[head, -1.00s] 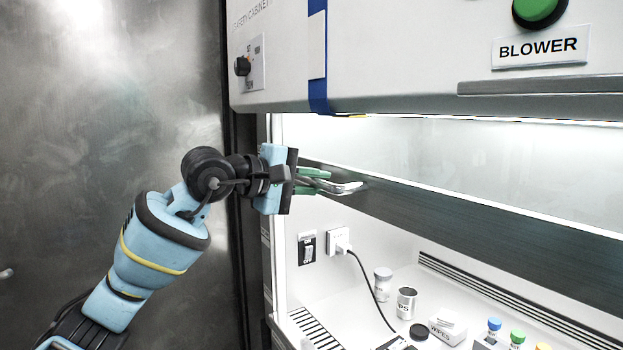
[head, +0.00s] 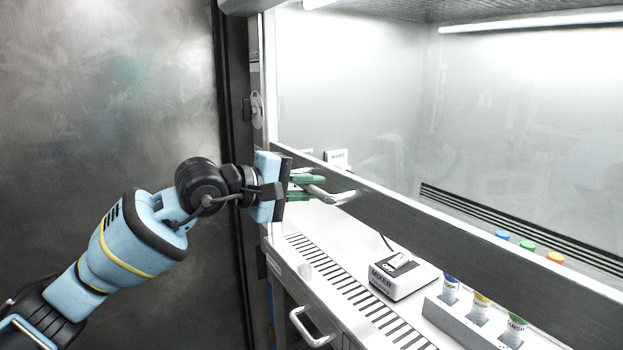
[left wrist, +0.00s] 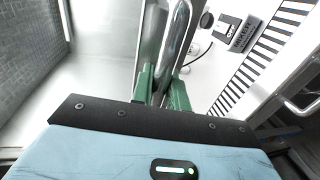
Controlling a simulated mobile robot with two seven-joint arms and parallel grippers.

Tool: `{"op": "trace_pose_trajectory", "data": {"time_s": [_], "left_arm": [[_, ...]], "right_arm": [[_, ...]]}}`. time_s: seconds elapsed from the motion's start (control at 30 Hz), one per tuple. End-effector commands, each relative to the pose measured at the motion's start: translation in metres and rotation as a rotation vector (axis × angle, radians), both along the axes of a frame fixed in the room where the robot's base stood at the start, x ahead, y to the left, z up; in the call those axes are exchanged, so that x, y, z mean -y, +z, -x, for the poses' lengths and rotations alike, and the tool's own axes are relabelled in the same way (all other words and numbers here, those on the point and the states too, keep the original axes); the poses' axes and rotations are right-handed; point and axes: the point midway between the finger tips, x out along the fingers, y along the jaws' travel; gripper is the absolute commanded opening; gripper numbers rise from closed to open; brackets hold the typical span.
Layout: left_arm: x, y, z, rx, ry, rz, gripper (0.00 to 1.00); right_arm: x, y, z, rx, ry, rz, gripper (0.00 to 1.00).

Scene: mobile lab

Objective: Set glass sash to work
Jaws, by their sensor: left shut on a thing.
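The glass sash (head: 350,95) of the cabinet has a dark grey bar (head: 440,235) along its lower edge, with a metal handle (head: 343,197) at its left end. In the head view the bar hangs above the work surface, with an open gap below it. My left gripper (head: 312,187), with green fingers, is shut on the handle. The left wrist view shows the green fingers (left wrist: 160,88) on either side of the shiny handle bar (left wrist: 178,35). My right gripper is not in view.
Inside stand a mixer (head: 404,274) and a rack (head: 462,322) with several capped tubes. A slotted grille (head: 345,285) runs along the front edge. A drawer-style handle (head: 311,328) sits below it. A metal wall (head: 110,90) is at the left.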

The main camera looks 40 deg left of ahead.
Motion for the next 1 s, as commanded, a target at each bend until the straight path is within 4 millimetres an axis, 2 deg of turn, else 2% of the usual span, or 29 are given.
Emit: {"op": "trace_pose_trajectory", "data": {"time_s": [0.03,0.13,0.6,0.63,0.73,0.77,1.0], "left_arm": [[0.0002,-0.0099,-0.0003,-0.008,-0.001,-0.001,0.00],[0.0000,-0.0139,-0.0002,-0.006,0.000,0.000,0.00],[-0.0003,-0.0140,0.0000,0.000,0.001,0.000,0.00],[-0.0003,-0.0139,-0.0001,0.000,0.001,0.000,0.20],[-0.0003,-0.0137,-0.0001,0.001,0.001,0.000,0.33],[-0.0004,-0.0136,-0.0001,0.001,0.001,0.000,0.36],[-0.0004,-0.0131,0.0000,0.002,0.001,0.001,0.36]], "right_arm": [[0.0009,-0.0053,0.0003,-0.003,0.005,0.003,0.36],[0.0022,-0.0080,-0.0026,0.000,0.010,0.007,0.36],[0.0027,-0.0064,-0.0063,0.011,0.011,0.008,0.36],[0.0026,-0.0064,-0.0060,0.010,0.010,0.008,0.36],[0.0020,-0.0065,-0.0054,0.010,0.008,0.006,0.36],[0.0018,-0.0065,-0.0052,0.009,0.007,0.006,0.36],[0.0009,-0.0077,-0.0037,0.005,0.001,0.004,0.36]]}}
